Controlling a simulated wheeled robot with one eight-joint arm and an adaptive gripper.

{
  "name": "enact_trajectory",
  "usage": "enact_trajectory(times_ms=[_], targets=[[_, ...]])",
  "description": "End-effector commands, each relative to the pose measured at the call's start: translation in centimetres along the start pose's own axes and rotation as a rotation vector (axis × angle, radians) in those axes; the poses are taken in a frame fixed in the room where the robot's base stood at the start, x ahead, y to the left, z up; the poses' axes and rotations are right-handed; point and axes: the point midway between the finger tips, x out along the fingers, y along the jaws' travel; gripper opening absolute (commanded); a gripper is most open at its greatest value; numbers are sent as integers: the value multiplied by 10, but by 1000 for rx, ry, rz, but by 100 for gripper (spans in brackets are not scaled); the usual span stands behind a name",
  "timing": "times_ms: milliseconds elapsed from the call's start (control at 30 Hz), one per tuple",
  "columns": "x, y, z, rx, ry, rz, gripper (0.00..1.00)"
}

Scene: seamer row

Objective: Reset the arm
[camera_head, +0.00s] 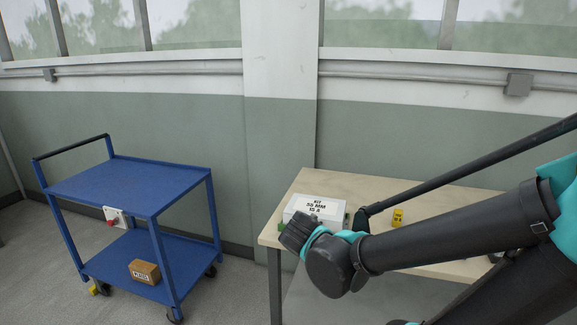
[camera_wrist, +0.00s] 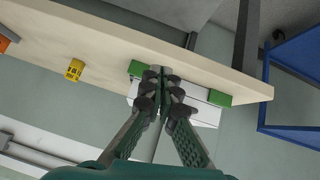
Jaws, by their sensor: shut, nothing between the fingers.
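My arm reaches in from the right in the head view and ends in front of the wooden table (camera_head: 308,184). My gripper's fingers (camera_wrist: 166,76) show in the wrist view, shut and empty. They overlap the white kit box (camera_wrist: 205,112) in that view; I cannot tell whether they touch it. In the head view the white box (camera_head: 315,207), with black lettering on top, sits near the table's left end, partly hidden by my arm. Green blocks (camera_wrist: 220,98) flank the box.
A small yellow object (camera_head: 397,217) stands on the table right of the box. An orange object (camera_wrist: 5,40) is at the wrist view's left edge. A blue cart (camera_head: 125,184) stands left, with a brown carton (camera_head: 145,271) on its lower shelf. Floor separates cart and table.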

Motion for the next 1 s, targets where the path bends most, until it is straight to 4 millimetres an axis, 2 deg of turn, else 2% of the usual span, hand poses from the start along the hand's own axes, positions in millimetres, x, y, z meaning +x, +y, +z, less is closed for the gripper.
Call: enact_trajectory(times_ms=[33, 100, 400, 633, 1000], targets=[[9, 15, 9, -9, -50, 11, 0], [18, 30, 22, -37, -116, 7, 0], [39, 73, 74, -110, -329, -101, 0], [41, 86, 97, -136, -384, -221, 0], [41, 88, 103, -150, -384, -276, 0]])
